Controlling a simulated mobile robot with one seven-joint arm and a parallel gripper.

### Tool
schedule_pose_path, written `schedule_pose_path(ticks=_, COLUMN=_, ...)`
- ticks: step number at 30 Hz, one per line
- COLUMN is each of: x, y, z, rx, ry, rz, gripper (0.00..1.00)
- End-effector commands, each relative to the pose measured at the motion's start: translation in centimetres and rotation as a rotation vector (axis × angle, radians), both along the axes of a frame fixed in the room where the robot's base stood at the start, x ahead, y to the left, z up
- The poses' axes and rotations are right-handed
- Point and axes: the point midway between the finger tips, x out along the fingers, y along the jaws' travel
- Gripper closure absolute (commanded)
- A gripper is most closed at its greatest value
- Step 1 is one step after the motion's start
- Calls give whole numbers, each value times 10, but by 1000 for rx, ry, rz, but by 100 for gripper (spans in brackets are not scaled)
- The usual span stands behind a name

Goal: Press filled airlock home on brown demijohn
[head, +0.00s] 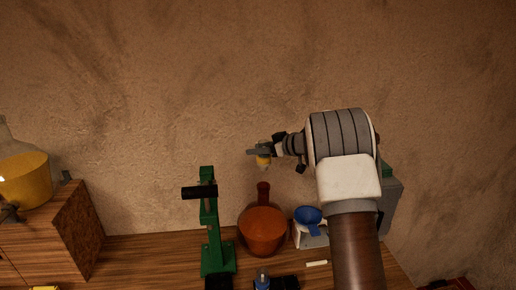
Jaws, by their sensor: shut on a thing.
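The brown demijohn (264,231) stands upright on the wooden bench, with its narrow neck pointing up. My gripper (258,151) is above the neck, apart from it, with a visible gap between. The gripper is shut on a small yellowish piece, which I take for the airlock (263,162). The piece hangs just under the fingers, roughly in line with the neck in this view. The fingers hide part of it, and its fill is too small to make out.
A green press stand (212,235) stands left of the demijohn. A blue bowl (308,214) on a white base is close on its right. A white stick (317,263) lies in front.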

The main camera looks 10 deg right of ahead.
Motion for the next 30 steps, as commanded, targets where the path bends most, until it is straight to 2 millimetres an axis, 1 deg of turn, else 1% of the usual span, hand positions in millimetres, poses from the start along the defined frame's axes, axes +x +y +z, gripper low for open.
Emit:
schedule_pose_path(ticks=9, x=0, y=0, z=-31, rx=2, ry=2, rz=-1, gripper=93)
schedule_pose_path(ticks=15, x=0, y=0, z=-47, rx=1, ry=2, rz=-1, gripper=93)
schedule_pose_path(ticks=19, x=0, y=0, z=-51, rx=1, ry=1, rz=0, gripper=93)
schedule_pose_path(ticks=30, x=0, y=0, z=-51, rx=0, ry=0, rz=0, gripper=93)
